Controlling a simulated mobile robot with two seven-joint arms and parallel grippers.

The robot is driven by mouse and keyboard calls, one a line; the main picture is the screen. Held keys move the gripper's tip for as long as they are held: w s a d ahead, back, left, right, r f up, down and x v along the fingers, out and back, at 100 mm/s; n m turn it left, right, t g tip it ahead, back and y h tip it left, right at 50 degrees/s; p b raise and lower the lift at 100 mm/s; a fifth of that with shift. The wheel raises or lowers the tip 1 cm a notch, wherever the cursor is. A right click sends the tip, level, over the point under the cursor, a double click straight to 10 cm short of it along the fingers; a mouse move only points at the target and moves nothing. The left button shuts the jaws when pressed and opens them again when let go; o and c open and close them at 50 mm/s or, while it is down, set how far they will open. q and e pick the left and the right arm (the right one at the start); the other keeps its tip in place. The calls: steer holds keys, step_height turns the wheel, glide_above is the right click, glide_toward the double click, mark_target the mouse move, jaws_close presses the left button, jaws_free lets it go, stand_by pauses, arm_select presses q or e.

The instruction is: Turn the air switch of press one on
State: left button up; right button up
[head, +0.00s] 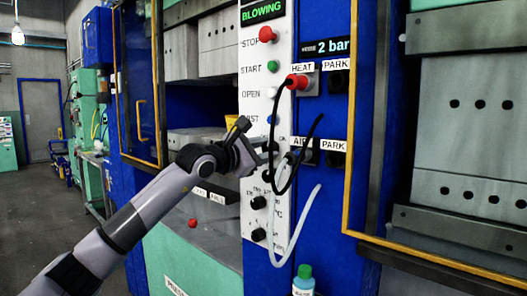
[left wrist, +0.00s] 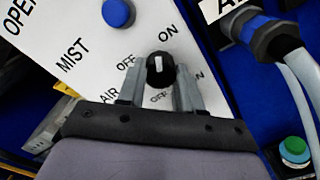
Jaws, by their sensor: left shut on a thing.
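The air switch is a black knob (left wrist: 160,70) with a white mark, beside the AIR label on the white control panel (head: 254,92). In the left wrist view the mark points up the picture, toward the ON label; the OFF label lies to the left. My left gripper (left wrist: 160,88) is shut on this knob, one finger on either side. In the head view my left gripper (head: 260,158) reaches the panel below the blue button and hides the knob. My right gripper is not in view.
Black and white hoses (head: 283,240) hang close right of my left gripper. A red connector (head: 298,82) sits at the HEAT socket. A green-capped bottle (head: 304,280) stands below. Yellow-edged press guards flank the panel. The floor at left is open.

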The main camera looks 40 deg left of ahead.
arm_select(q)
steer(key=o, duration=1)
steer(key=shift+o, duration=0.2)
steer(key=shift+s+f+b, duration=0.1)
steer(key=shift+s+b, duration=0.25)
steer(key=shift+s, duration=0.2)
steer(key=s+b, duration=0.2)
steer(key=s, duration=0.4)
steer(key=shift+a, duration=0.25)
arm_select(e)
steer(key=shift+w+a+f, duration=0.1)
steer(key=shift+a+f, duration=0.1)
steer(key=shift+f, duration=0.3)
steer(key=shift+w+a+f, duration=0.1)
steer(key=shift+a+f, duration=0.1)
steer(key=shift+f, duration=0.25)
